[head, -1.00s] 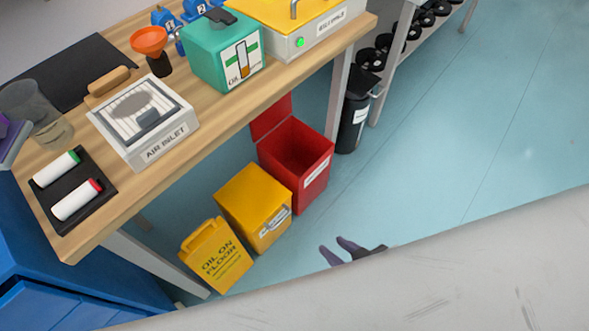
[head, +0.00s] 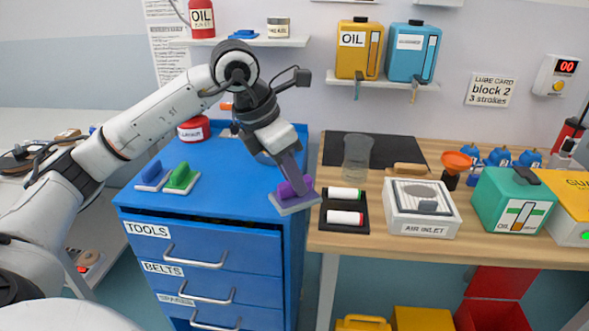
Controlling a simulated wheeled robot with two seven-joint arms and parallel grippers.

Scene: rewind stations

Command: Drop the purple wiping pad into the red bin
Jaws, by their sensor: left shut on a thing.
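The purple wiping pad (head: 296,204) has a purple grip on a pale grey base. My left gripper (head: 291,178) points down and is shut on its grip, over the right front edge of the blue tool cabinet's top. I cannot tell whether the pad touches the cabinet top. The red bin (head: 494,313) is on the floor under the workbench at the lower right, with its red lid (head: 497,282) raised behind it. The bottom of the frame cuts the bin off. My right gripper is not in view now.
The blue cabinet (head: 215,255) also bears a blue pad (head: 153,176) and a green pad (head: 182,178). The workbench (head: 385,243) holds a black marker tray, the air inlet box (head: 421,207) and a green oil can (head: 511,200). A yellow bin (head: 421,319) stands left of the red bin.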

